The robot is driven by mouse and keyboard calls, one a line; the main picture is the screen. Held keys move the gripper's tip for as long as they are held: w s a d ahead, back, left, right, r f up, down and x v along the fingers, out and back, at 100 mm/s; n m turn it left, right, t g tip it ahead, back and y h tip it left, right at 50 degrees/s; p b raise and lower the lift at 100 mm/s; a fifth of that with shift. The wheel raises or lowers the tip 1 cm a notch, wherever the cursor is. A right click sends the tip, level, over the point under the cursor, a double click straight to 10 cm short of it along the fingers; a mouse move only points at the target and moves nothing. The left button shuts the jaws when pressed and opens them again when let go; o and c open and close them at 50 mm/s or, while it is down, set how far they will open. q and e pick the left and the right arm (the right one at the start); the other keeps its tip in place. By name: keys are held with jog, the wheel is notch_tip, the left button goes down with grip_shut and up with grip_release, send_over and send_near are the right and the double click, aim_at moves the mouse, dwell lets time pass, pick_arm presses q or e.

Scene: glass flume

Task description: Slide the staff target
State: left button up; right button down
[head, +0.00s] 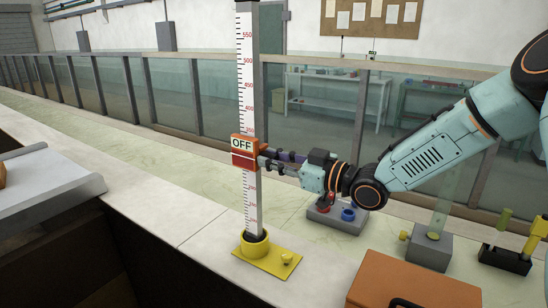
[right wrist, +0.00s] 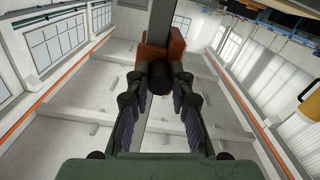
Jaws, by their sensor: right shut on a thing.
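The staff (head: 247,75) stands upright, a white graduated scale with red numbers, in a yellow base (head: 266,257) on the flume's ledge. The orange-red target (head: 243,160) sits around the staff below its middle and bears a white OFF label. My right gripper (head: 266,158) reaches in from the right and is shut on the target's right side. In the right wrist view, both fingers close on a dark round part (right wrist: 180,85) in front of the orange target (right wrist: 154,54), with the staff (right wrist: 161,20) rising behind. My left gripper is not in view.
Behind the staff runs the flume's glass wall (head: 170,95) with metal posts. A small grey stand with red and blue parts (head: 338,215), a grey block (head: 430,250) with a clear plate, and an orange case (head: 410,288) are to the right. A grey tray (head: 50,190) is at left.

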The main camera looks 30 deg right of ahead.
jog(key=c, duration=1.2)
grip_release()
jog(key=shift+o, duration=0.2)
notch_tip(320, 180, up, 10)
